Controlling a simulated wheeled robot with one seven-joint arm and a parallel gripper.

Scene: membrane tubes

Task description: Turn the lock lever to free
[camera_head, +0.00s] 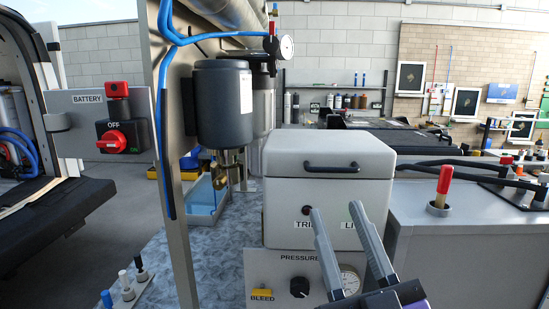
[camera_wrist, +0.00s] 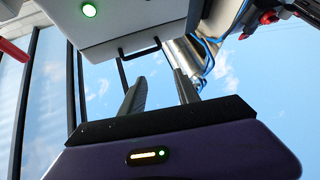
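No part labelled as a lock lever can be read. A red-handled lever (camera_head: 445,180) stands upright in a round collar on the grey cabinet at the right. A red rotary switch (camera_head: 113,140) sits on the BATTERY panel at the left. Which of these is the lock lever, I cannot tell. My gripper (camera_head: 335,209) is open and empty, in front of the light grey box with the TRIP label, left of the red-handled lever and apart from it. In the wrist view, the gripper's fingers (camera_wrist: 160,77) are spread with nothing between them.
The light grey box (camera_head: 325,160) has a dark handle (camera_head: 332,168). Below it is a PRESSURE panel (camera_head: 262,270) with a knob, gauge and yellow BLEED button. A metal post (camera_head: 172,200) and dark filter canister (camera_head: 222,100) stand left. Black cables (camera_head: 450,164) run behind the red-handled lever.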

